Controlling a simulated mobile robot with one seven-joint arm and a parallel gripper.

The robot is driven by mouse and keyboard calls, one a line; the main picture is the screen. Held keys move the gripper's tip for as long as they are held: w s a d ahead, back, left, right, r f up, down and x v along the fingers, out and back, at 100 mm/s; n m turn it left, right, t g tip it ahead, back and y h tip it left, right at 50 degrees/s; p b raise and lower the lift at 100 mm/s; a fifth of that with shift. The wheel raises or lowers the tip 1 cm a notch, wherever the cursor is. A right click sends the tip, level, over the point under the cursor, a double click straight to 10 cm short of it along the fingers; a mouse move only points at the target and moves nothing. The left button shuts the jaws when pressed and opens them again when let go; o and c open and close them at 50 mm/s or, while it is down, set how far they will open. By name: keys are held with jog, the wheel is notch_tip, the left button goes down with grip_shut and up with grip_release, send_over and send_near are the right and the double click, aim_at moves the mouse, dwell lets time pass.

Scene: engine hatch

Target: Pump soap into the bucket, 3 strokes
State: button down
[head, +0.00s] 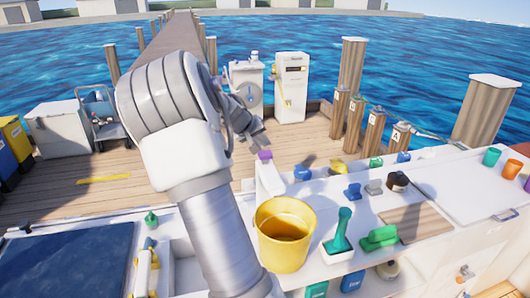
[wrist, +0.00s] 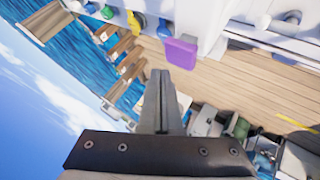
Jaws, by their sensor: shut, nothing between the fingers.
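The yellow bucket (head: 284,236) stands upright on the white counter, right of my arm. Its inside looks darker yellow, and I cannot tell whether it holds liquid. A white dispenser with a purple top (head: 264,156) stands just behind the bucket. The purple top (wrist: 182,51) also shows in the wrist view, just beyond and slightly right of my fingertips. My gripper (head: 260,134) is shut and empty, above and behind the purple top in the head view. In the wrist view the fingers (wrist: 160,82) are together, apparently apart from the purple top.
A green-handled brush (head: 342,230) in a white holder and a green scrubber (head: 379,238) stand right of the bucket. Several coloured knobs and caps line the counter's back edge. A wooden board (head: 416,222) lies at right. Open dock planks lie behind the counter.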

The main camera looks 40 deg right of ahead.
aim_at(263, 155)
notch_tip(263, 155, up, 4)
jog(key=shift+r+p, duration=0.1)
jog(key=shift+p, duration=0.9)
jog(key=s+a+r+n+t+y, duration=0.1)
jog(key=s+a+r+y, duration=0.15)
jog(key=s+a, duration=0.6)
jog(key=s+a+r+n+t+y, duration=0.1)
jog(key=s+a+r+n+y, duration=0.15)
jog(key=a, duration=1.15)
jog(key=s+a+r+n+t+y, duration=0.1)
jog(key=s+a+t+y, duration=0.15)
jog(key=s+a, duration=0.6)
jog(key=s+a+f+n+y, duration=0.1)
jog(key=s+a+n, duration=0.1)
jog(key=s+a, duration=0.3)
jog(key=a+g, duration=0.1)
jog(key=a, duration=0.3)
jog(key=shift+a+f, duration=0.3)
jog(key=shift+a, duration=0.1)
jog(key=shift+y, duration=0.25)
